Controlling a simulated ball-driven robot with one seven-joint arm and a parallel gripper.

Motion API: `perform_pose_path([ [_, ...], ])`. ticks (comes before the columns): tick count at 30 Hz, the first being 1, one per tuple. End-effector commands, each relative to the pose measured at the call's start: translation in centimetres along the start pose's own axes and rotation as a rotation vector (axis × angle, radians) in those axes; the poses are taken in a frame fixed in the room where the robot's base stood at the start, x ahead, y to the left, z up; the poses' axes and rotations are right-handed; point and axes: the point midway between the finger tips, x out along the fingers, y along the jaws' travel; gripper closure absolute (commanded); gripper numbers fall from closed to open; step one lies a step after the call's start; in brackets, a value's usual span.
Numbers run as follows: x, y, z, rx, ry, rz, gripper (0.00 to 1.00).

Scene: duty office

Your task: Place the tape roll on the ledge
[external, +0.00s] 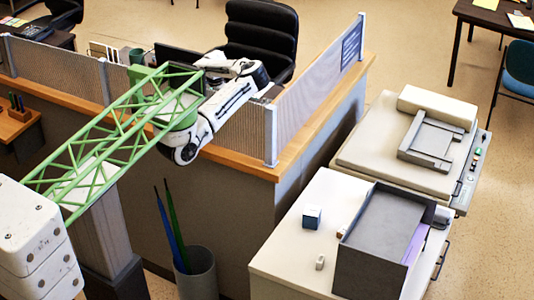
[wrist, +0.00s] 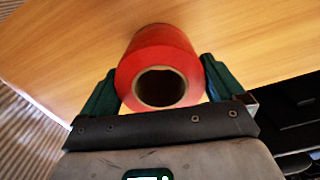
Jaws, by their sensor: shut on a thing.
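The red tape roll (wrist: 160,45) shows in the wrist view with its brown core hole facing the camera. My gripper (wrist: 160,70) is shut on it, with one dark green finger against each side. The roll is above or on a wooden surface (wrist: 60,45); I cannot tell whether it touches. In the external view, my arm reaches over the partition, and the roll and the fingertips cannot be made out. A wooden ledge (external: 322,128) runs along the low wall at the foot of the ribbed partition panels.
Ribbed partition panels (external: 315,83) stand up from the ledge. A black chair (external: 262,35) is behind my arm. A bin with long rods (external: 197,275) stands in front of the wall. A cabinet with a grey tray (external: 385,235) and a beige machine (external: 405,150) stand at the right.

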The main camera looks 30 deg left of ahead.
Motion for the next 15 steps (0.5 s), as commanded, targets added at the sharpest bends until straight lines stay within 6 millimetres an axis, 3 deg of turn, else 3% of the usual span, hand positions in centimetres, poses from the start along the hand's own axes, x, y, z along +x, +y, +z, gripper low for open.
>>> perform_pose_path([
  [6, 2.4, 0.0, 0.0, 0.000, 0.000, 0.000, 0.46],
  [15, 2.7, 0.0, 0.0, 0.001, 0.000, 0.000, 0.46],
])
